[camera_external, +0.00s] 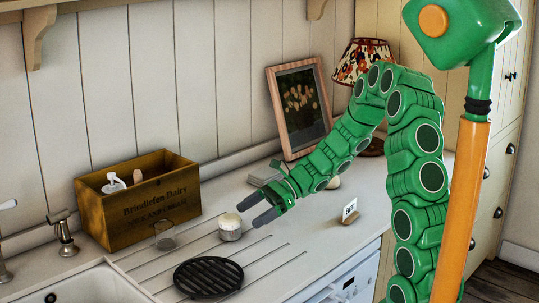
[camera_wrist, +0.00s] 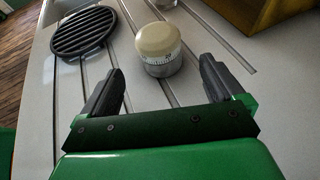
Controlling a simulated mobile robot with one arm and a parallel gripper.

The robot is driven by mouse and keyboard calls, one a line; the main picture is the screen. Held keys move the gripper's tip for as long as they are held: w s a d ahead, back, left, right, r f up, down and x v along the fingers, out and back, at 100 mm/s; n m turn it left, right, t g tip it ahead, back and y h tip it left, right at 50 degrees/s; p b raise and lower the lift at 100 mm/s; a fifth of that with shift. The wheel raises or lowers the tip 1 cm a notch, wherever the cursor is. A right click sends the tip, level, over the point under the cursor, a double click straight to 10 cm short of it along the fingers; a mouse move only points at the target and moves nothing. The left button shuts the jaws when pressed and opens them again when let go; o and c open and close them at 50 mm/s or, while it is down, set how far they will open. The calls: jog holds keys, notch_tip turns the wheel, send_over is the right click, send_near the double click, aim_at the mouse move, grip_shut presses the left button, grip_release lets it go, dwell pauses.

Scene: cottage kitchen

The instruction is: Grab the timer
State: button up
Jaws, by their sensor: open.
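The timer (camera_external: 230,227) stands upright on the ridged draining part of the white worktop. It has a cream domed top and a silver base with dial marks. In the wrist view the timer (camera_wrist: 159,48) is ahead of my gripper, near the middle line between the fingers. My gripper (camera_external: 252,209) is open and empty, with its dark fingers close to the timer's right side in the external view. In the wrist view my gripper (camera_wrist: 160,82) has its fingers spread wider than the timer, which shows just beyond the fingertips.
A black round trivet (camera_external: 208,277) lies near the timer. A clear glass (camera_external: 165,236) and a wooden box (camera_external: 137,213) with a pump bottle are behind it. A small card holder (camera_external: 349,211), a framed picture (camera_external: 300,105) and a lamp (camera_external: 362,62) stand to the right.

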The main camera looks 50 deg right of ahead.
aim_at(230, 226)
jog(key=shift+x, duration=3.95)
jog(key=shift+r, duration=0.15)
jog(key=c, duration=1.3)
